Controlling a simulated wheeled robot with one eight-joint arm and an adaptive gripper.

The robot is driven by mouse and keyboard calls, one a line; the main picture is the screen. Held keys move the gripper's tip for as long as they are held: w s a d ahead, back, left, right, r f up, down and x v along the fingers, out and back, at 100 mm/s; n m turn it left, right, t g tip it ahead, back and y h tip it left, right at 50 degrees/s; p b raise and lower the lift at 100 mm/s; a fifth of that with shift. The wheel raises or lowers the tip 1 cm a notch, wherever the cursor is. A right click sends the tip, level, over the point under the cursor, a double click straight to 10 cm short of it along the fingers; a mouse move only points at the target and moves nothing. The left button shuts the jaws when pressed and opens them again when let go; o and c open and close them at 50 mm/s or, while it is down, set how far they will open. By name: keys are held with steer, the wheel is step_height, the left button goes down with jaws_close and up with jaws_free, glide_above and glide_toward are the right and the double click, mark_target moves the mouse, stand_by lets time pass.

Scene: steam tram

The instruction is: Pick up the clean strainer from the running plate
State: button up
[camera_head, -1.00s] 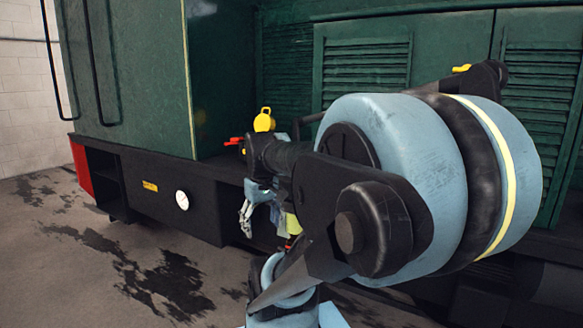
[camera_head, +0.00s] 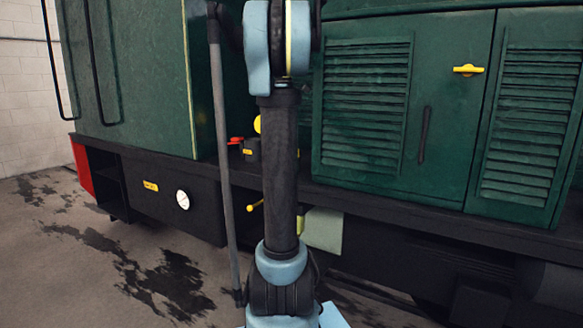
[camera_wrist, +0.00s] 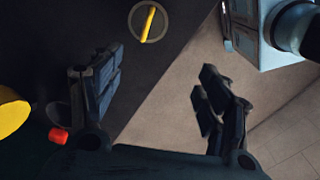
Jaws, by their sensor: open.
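My gripper (camera_wrist: 157,82) shows in the wrist view with its two dark fingers wide apart and nothing between them. Beyond the fingertips, at the top, a round ringed disc with a yellow bar across it (camera_wrist: 148,21) lies on a dark surface; it may be the strainer, but I cannot tell for sure. The dark surface appears to be the running plate, which in the head view is the ledge (camera_head: 390,200) along the green body. I see no clear strainer in the head view, where my upright arm covers part of the ledge. My gripper is out of that view.
A yellow thing (camera_wrist: 10,112) and a red thing (camera_wrist: 58,136) are at the left of the wrist view. Green louvred doors (camera_head: 365,110) rise behind the ledge.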

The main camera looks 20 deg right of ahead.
steer(key=shift+w+d+r+n, duration=0.25)
steer(key=shift+w+d+r, duration=0.05)
steer(key=shift+w+d, duration=0.3)
steer(key=shift+w+d+r+n, duration=0.25)
steer(key=shift+w+d, duration=0.2)
steer(key=shift+d, duration=0.15)
step_height(320, 180, down, 11)
steer(key=shift+f, duration=0.15)
steer(key=shift+s+a+f, duration=0.1)
steer(key=shift+s+f, duration=0.05)
steer(key=shift+f, duration=2.8)
steer(key=shift+c, duration=0.2)
steer(key=c, duration=1.1)
